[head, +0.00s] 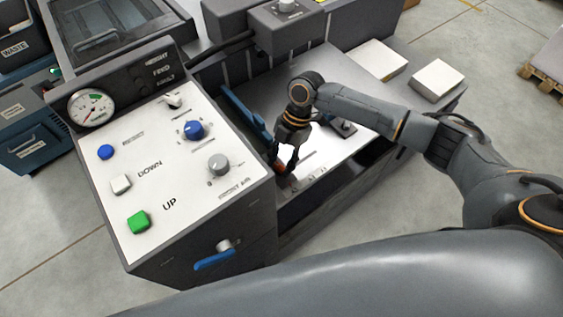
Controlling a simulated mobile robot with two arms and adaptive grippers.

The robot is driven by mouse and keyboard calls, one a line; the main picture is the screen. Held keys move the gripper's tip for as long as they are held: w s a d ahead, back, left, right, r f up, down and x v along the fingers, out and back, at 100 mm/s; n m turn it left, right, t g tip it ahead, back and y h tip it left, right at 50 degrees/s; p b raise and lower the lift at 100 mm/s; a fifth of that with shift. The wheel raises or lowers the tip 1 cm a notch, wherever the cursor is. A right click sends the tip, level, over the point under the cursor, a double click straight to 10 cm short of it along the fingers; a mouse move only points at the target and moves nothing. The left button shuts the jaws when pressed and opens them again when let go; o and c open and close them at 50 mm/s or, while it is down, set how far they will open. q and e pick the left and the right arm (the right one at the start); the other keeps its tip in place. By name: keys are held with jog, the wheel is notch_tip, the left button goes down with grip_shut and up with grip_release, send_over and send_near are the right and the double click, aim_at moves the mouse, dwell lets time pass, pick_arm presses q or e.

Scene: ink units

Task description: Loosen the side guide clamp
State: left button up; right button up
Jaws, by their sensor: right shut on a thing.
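My right gripper (284,162) reaches down from the right onto the near end of the metal feed table (262,88). Its fingers are shut on a small orange-red part, which appears to be the side guide clamp (281,168). The fingers hide much of it, so its turned position cannot be told. A long blue bar, which looks like the side guide (243,111), runs along the left of the table, close to the gripper. My left gripper is not in view.
A control panel (138,179) with buttons, knobs and a gauge (91,109) stands just left of the gripper. A blue-handled lever (214,260) sticks out of its front. Two white stacks (368,59) (437,80) lie at the table's far right.

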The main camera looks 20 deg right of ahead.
jog(key=n+g+h+b, duration=0.1)
jog(key=n, duration=0.2)
jog(key=shift+w+a+n, duration=0.1)
jog(key=shift+n, duration=0.2)
jog(key=shift+n+g+h+b, duration=0.3)
jog(key=shift+n+h+b, duration=0.2)
jog(key=shift+n, duration=1)
jog(key=o, duration=1.2)
jog(key=v, duration=1.2)
jog(key=shift+w+a, duration=0.1)
